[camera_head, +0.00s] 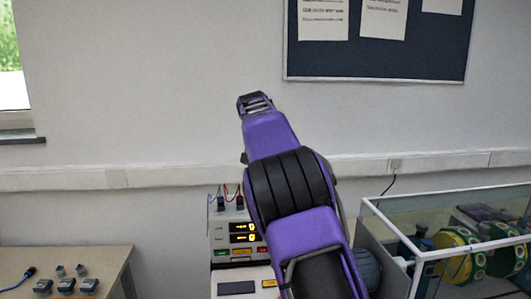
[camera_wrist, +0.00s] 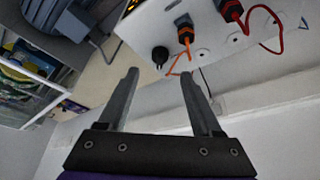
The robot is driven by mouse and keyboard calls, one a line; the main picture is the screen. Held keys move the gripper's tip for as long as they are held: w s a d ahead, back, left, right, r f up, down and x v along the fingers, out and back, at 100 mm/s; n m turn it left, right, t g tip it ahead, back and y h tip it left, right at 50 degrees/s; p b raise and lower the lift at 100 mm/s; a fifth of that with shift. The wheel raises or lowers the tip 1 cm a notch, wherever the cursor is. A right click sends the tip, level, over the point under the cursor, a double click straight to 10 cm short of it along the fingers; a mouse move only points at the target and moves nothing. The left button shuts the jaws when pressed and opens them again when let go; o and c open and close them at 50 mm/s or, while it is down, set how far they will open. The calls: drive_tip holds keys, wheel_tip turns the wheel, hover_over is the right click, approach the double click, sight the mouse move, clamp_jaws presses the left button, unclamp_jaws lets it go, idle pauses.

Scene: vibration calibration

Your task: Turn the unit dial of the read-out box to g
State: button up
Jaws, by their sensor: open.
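The read-out box (camera_head: 222,243) is a pale box with two lit yellow displays, behind and left of my arm in the head view. In the wrist view its white panel (camera_wrist: 225,50) fills the upper right and looks tilted. A small black round knob (camera_wrist: 160,56), which looks like the dial, stands on that panel. Its unit marks cannot be read. My gripper (camera_wrist: 160,75) is open and empty, its fingertips on either side of the knob in the picture; I cannot tell the gap in depth. My gripper (camera_head: 256,102) also shows above the box in the head view.
An orange plug (camera_wrist: 184,30) and a red plug (camera_wrist: 232,10) with cables sit beside the knob. A glass-sided enclosure (camera_head: 450,210) with yellow-green drums stands right. A table (camera_head: 95,258) with small dark devices stands left. The wall lies behind.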

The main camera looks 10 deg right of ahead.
drive_tip(key=v, duration=1.1)
drive_tip(key=shift+a+r, duration=0.1)
